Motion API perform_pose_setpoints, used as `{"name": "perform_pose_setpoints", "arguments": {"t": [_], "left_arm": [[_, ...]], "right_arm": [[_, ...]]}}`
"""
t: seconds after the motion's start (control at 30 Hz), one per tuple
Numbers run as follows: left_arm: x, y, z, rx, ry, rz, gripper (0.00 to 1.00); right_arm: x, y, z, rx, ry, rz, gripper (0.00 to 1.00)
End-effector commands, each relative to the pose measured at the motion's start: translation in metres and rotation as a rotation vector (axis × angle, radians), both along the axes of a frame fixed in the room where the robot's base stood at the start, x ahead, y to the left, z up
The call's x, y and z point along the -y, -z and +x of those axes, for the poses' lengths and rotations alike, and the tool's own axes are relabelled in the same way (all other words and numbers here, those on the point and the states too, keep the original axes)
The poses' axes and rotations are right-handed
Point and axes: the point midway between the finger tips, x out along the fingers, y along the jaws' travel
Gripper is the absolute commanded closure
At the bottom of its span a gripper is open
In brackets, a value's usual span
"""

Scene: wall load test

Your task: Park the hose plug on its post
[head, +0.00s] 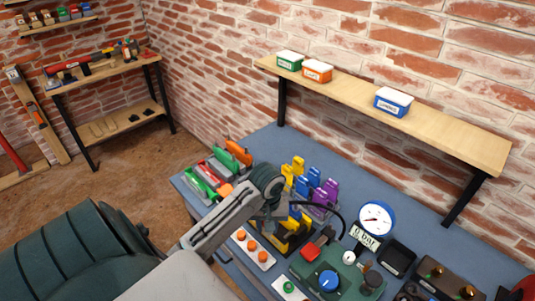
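An arm, mine, comes in from the lower left and ends above the blue bench (360,180). Its gripper (272,216), which I take as my left one, points down over a yellow and black block (268,243). Its fingers are small and partly hidden, so I cannot tell whether they are open or what they hold. A black hose (335,212) curves from beside the gripper toward the gauge (376,217), whose label reads 0 bar. The plug and its post cannot be made out clearly. My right gripper is out of view.
A green unit (318,268) with red, white and blue controls stands in front of the gauge. Yellow, blue and purple clamps (312,187) stand behind the gripper. Green, red and orange tools (215,175) lie left. A wall shelf (440,128) holds small boxes. The bench's back strip is bare.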

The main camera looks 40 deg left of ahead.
Motion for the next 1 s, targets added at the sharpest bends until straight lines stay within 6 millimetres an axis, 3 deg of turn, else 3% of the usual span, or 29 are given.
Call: {"name": "perform_pose_setpoints", "arguments": {"t": [0.23,0.7,1.0], "left_arm": [[0.014,0.005,0.028,0.002,0.0,-0.007,0.96],[0.058,0.038,0.134,0.001,0.002,-0.002,0.96],[0.086,0.059,0.201,0.003,0.002,-0.001,0.96]], "right_arm": [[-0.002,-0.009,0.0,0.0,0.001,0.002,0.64],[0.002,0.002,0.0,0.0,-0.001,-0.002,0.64],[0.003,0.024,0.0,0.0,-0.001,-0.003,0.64]]}}
